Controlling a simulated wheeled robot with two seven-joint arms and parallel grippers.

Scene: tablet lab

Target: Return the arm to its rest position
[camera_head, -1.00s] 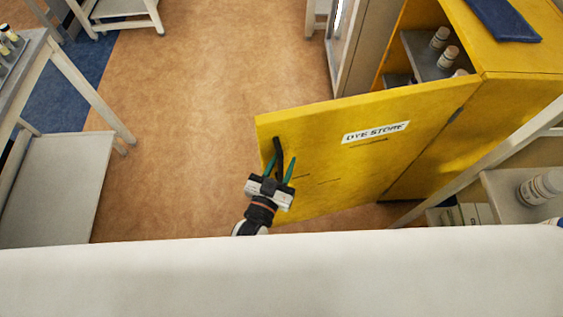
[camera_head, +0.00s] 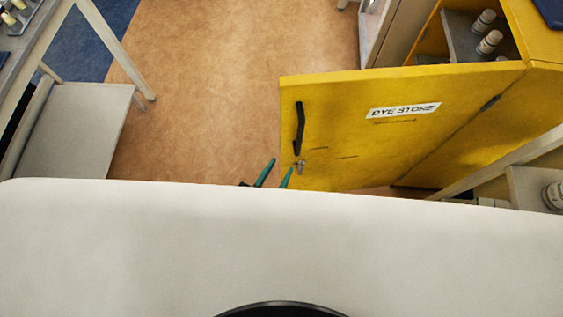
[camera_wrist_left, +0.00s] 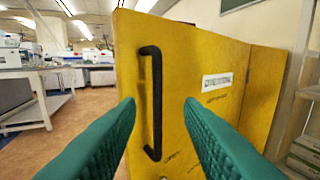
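My left gripper (camera_head: 275,173) shows only as two green fingertips above the pale edge of my own body in the head view. In the left wrist view its two green fingers (camera_wrist_left: 160,110) are spread apart with nothing between them; the black door handle (camera_wrist_left: 153,103) is seen through the gap, apart from them. The yellow door (camera_head: 385,125) of the dye store stands open, and its handle (camera_head: 299,128) is just above and to the right of the fingertips in the head view. The rest of the left arm is hidden. My right gripper is in neither view.
The yellow cabinet (camera_head: 530,95) holds several bottles (camera_head: 489,41) on a grey shelf. A pale table (camera_head: 115,45) and a low shelf (camera_head: 75,125) stand at left. A pale rack (camera_head: 530,190) is at right. Brown floor (camera_head: 210,90) between them is clear.

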